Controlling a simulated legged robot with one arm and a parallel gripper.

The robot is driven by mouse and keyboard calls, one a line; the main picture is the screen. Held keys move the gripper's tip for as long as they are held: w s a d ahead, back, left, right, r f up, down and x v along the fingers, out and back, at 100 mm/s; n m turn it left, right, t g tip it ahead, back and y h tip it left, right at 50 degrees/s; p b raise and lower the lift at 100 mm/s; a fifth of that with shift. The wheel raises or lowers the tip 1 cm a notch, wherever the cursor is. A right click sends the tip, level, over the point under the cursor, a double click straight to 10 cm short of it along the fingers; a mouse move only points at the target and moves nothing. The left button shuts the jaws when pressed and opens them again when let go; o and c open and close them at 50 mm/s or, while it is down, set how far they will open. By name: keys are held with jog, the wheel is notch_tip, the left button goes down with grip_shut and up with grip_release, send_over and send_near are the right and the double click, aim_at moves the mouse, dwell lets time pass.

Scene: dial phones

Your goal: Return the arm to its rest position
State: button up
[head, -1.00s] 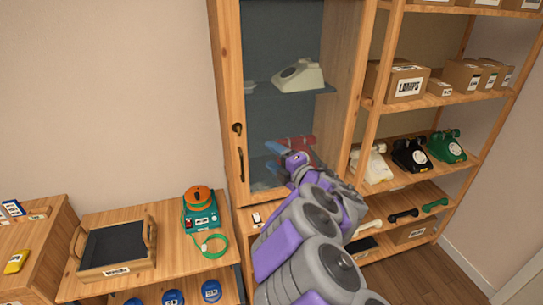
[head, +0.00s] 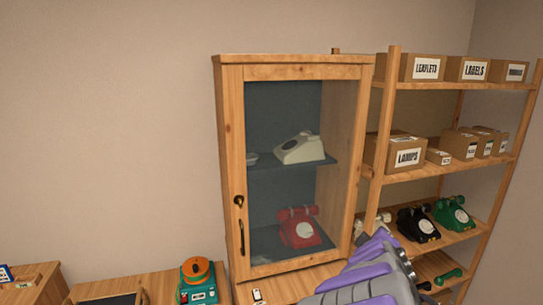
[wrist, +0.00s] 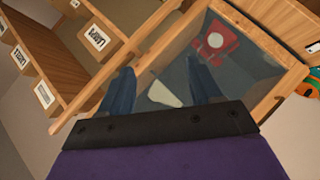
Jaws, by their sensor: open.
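My arm (head: 370,279) is low at the right of the head view, in front of the shelf rack. My gripper (wrist: 160,82) shows in the wrist view as two blue fingers spread apart, with nothing held between them. Its fingertips cannot be made out in the head view. Beyond the fingers, the wrist view shows the glass-fronted cabinet tilted, with the red phone (wrist: 215,40) behind the glass.
The wooden cabinet (head: 232,150) looks closed; a white phone (head: 300,148) and the red phone (head: 298,228) are inside. The rack at right holds boxes (head: 407,153), a black phone (head: 417,224) and a green phone (head: 454,213). An orange-topped teal device (head: 197,282) stands lower left.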

jog(key=s+a+f+m+g+y, duration=0.1)
jog(key=s+a+f+m+g, duration=0.1)
jog(key=s, duration=1)
jog(key=s+a+f+m+g+y, duration=0.2)
jog(key=s+a+f+g, duration=0.3)
jog(key=s, duration=0.8)
jog(key=s+a+f+m+g+y, duration=0.2)
jog(key=s+g, duration=0.4)
jog(key=s, duration=0.7)
notch_tip(320, 180, down, 2)
jog(key=a+m, duration=0.1)
jog(key=a, duration=0.1)
jog(key=shift+s+a+m+g, duration=0.25)
jog(key=shift+a+m+g, duration=0.05)
jog(key=shift+a+g, duration=0.1)
